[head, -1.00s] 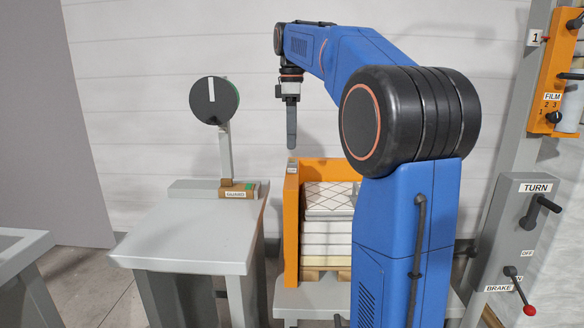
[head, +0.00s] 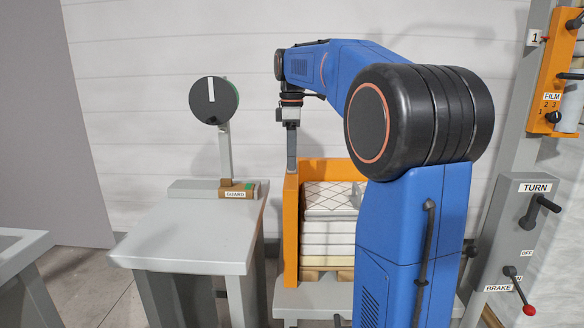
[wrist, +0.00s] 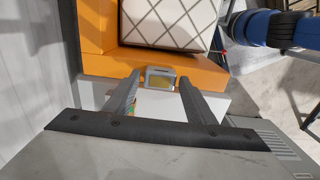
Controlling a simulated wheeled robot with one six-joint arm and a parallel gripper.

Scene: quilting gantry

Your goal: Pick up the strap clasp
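The strap clasp (wrist: 160,78), a small grey metal frame with a yellowish middle, sits at the edge of the orange crate (wrist: 98,63) in the wrist view. My gripper (wrist: 160,77) is open, with one finger on each side of the clasp. A gap shows between the clasp and each finger, so it is not gripped. In the head view my gripper (head: 291,170) points straight down at the top of the orange wall (head: 291,225). The clasp cannot be made out there behind the fingers.
A stack of quilted white pads (head: 328,230) fills the crate beside the gripper. A grey table (head: 195,235) with a post and dark disc (head: 214,101) stands to the left. A control column with a TURN lever (head: 540,210) stands at the right.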

